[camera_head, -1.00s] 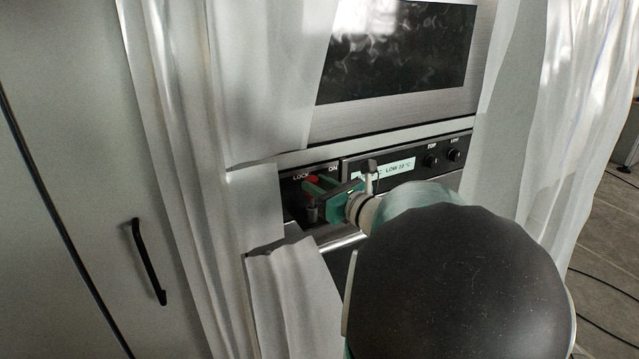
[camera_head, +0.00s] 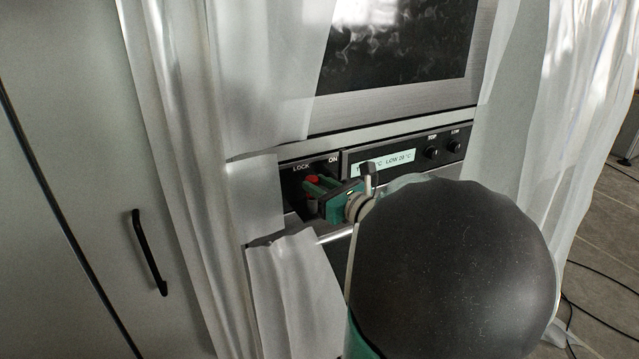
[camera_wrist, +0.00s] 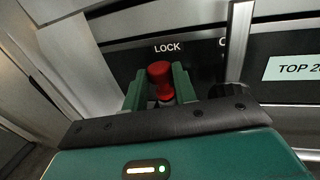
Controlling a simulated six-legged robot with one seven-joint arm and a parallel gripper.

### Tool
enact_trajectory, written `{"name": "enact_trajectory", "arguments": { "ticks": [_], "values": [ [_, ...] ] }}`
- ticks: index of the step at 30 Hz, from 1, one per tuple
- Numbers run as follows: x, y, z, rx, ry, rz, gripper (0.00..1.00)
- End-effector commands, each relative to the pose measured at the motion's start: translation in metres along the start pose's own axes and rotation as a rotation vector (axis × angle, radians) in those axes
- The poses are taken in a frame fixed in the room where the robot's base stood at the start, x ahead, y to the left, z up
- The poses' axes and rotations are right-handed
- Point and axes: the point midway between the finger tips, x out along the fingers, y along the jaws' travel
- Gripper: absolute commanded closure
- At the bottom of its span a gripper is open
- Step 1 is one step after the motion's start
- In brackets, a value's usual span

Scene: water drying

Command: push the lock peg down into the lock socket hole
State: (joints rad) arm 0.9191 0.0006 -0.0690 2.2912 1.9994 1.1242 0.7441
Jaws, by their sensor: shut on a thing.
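The lock peg (camera_head: 312,179) has a red knob and sits under the LOCK label on the black panel. In the wrist view the red lock peg (camera_wrist: 160,78) stands between the two green fingers, with a pale collar just below the knob. My gripper (camera_head: 316,187) is shut on the lock peg; the fingers also flank it in the wrist view (camera_wrist: 161,90). The peg's lower end and the lock socket hole are hidden behind my gripper, so I cannot tell how deep the peg sits.
A control panel (camera_head: 405,155) with a lit display and two knobs lies to the right of the lock. A dark, smoky oven window (camera_head: 400,45) is above. White curtains (camera_head: 250,80) hang close on both sides. A cabinet door with a black handle (camera_head: 149,252) is at left.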

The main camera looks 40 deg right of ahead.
Motion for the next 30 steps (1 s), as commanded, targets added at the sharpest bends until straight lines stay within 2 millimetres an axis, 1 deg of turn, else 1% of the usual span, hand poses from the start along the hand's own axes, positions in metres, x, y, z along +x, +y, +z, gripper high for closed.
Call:
{"name": "enact_trajectory", "arguments": {
  "ticks": [10,11,12,14,15,25,28,30],
  "values": [
    [0.0,0.0,-0.008,0.0,0.0,0.001,0.94],
    [0.0,0.0,-0.008,0.0,-0.001,0.001,0.71],
    [0.0,0.0,-0.007,0.0,-0.001,0.0,0.63],
    [0.0,0.0,-0.007,0.0,-0.001,0.0,0.51],
    [0.0,0.0,-0.007,0.0,-0.001,0.0,0.47],
    [-0.003,0.0,-0.007,0.0,0.0,-0.001,0.47],
    [-0.013,0.0,-0.008,0.001,0.0,-0.002,0.47],
    [-0.024,0.0,-0.007,-0.001,-0.001,-0.003,0.47]
  ]
}}
